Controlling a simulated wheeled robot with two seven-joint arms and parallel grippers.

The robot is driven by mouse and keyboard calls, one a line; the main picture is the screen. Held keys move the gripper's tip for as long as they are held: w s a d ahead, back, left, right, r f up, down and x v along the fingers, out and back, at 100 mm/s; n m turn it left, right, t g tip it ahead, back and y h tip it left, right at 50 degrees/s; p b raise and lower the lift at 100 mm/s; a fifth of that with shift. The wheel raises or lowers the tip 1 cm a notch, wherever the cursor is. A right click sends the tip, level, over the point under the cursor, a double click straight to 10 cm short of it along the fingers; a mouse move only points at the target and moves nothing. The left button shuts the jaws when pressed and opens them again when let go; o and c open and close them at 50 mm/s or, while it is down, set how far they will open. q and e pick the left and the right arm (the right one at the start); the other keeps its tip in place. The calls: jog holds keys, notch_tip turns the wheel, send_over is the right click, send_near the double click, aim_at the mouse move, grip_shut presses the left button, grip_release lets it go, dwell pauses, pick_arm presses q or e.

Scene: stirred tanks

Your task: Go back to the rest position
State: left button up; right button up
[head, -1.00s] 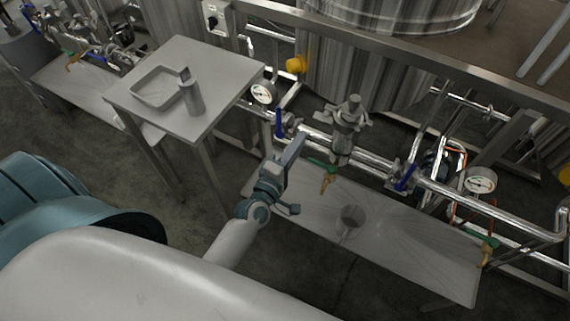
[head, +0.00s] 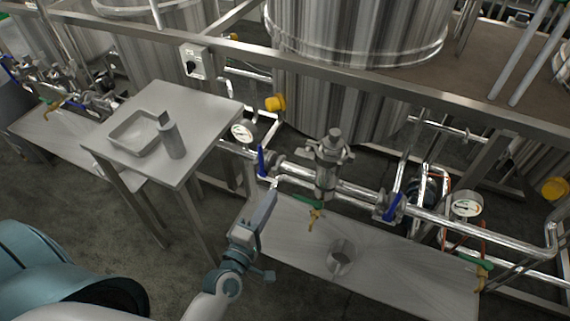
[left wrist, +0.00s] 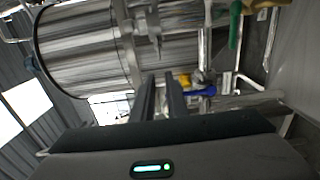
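My left gripper (head: 268,200) reaches in from the lower part of the head view. It is in the air in front of the pipework, with its fingers pointing up and away. In the left wrist view its two dark fingers (left wrist: 161,95) stand close together with a narrow empty gap between them. It holds nothing. My right gripper is in neither current view.
A metal cup (head: 341,257) stands on a low bench (head: 400,270) right of my gripper. A small table (head: 205,105) at left bears a tray (head: 118,139) and a grey bottle (head: 173,141). Pipes with a blue-handled valve (head: 262,162) and a gauge (head: 242,131) run behind.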

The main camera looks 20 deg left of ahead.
pick_arm(q)
jog(key=s+d+f+m+g, duration=0.1)
jog(key=s+f+m+g, duration=0.25)
jog(key=f, duration=0.75)
jog(key=s+d+f+m+g+h, duration=0.1)
jog(key=s+f+m+g, duration=0.2)
jog(key=f, duration=0.9)
jog(key=s+d+f+m+g, duration=0.15)
jog(key=s+f+m, duration=0.3)
jog(key=f, duration=0.65)
jog(key=s+a+f+m+g, duration=0.2)
jog(key=s+f, duration=0.4)
jog(key=s, duration=0.4)
jog(key=s+a+f+m+g+y, duration=0.1)
jog(key=s+a+f+m+g, duration=0.1)
jog(key=s+f+m+g, duration=0.2)
jog(key=s+a+f+m+g, duration=0.2)
jog(key=s+f, duration=0.8)
jog(key=s, duration=0.6)
jog(key=shift+a+m+g, duration=0.35)
jog(key=shift+m+g, duration=0.05)
jog(key=shift+m, duration=0.2)
jog(key=shift+w, duration=0.1)
